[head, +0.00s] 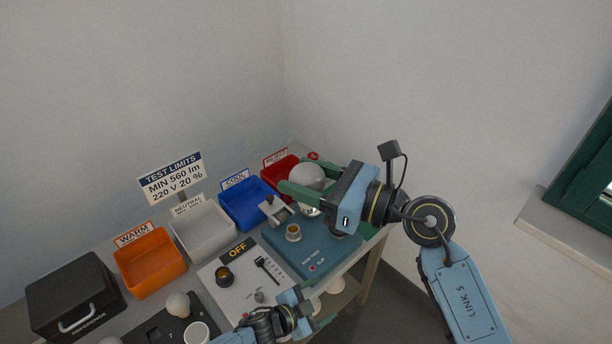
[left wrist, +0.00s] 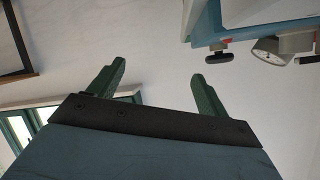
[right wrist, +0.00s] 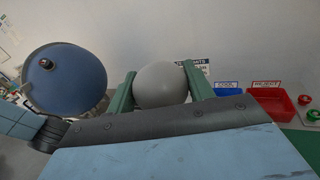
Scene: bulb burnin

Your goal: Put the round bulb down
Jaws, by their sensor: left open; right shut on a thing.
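The round bulb (head: 306,176) is a pale matte globe. My right gripper (head: 300,190) is shut on it above the back right of the bench. In the right wrist view the bulb (right wrist: 160,86) sits between both green fingers; its base is hidden there. My left gripper (head: 304,302) is low at the front of the bench, open and empty; its two fingers (left wrist: 158,82) stand apart in the left wrist view. A black tray (head: 150,335) at the front left bears another pale bulb (head: 178,304) and a white cup-like piece (head: 197,334).
Orange (head: 150,268), grey (head: 203,232), blue (head: 248,203) and red (head: 277,172) bins line the back. A teal tester (head: 330,252) with a socket (head: 293,232) stands below the right gripper. A grey switch panel (head: 240,300) reads OFF. A black case (head: 72,295) stands left.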

